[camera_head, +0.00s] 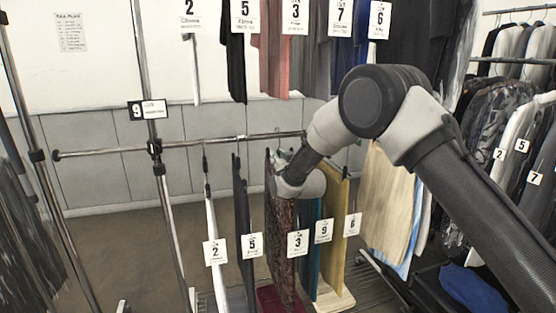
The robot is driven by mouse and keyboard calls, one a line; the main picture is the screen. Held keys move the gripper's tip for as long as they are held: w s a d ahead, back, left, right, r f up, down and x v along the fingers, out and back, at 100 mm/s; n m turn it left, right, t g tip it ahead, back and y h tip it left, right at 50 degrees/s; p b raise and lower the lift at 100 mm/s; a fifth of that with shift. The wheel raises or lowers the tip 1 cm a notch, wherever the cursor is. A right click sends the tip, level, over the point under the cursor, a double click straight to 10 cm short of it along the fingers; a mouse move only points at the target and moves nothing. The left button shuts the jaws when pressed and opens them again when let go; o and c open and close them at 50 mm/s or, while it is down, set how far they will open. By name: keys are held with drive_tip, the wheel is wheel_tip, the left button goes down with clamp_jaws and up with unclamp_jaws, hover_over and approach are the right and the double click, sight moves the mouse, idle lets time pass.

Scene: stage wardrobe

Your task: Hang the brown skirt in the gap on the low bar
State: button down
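The low bar (105,151) runs across the middle of the head view. A white garment tagged 2 (212,222) and a black one tagged 5 (242,210) hang from it. To their right are a dark brownish-red patterned garment tagged 3 (282,225), a teal one tagged 9 (304,240) and a yellow one tagged 6 (336,235). I cannot tell for sure whether the patterned one is the brown skirt. My wrist is in front of the tops of the patterned and teal garments. My gripper's fingers are hidden there, and whether they hold anything does not show.
Several tagged garments hang above, including a pink one (272,55). A sign numbered 9 (148,110) is on the left upright. A full rack (510,120) stands at the right, with blue cloth (474,290) below. The bar's left stretch is bare.

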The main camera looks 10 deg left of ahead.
drive_tip(key=shift+x, duration=3.7)
drive_tip(key=shift+w+d+r, duration=0.1)
drive_tip(key=shift+w+d, duration=0.1)
drive_tip(key=shift+f, duration=0.6)
drive_tip(key=shift+f, duration=0.75)
drive_tip(key=shift+f, duration=0.25)
drive_tip(key=c, duration=1.3)
unclamp_jaws()
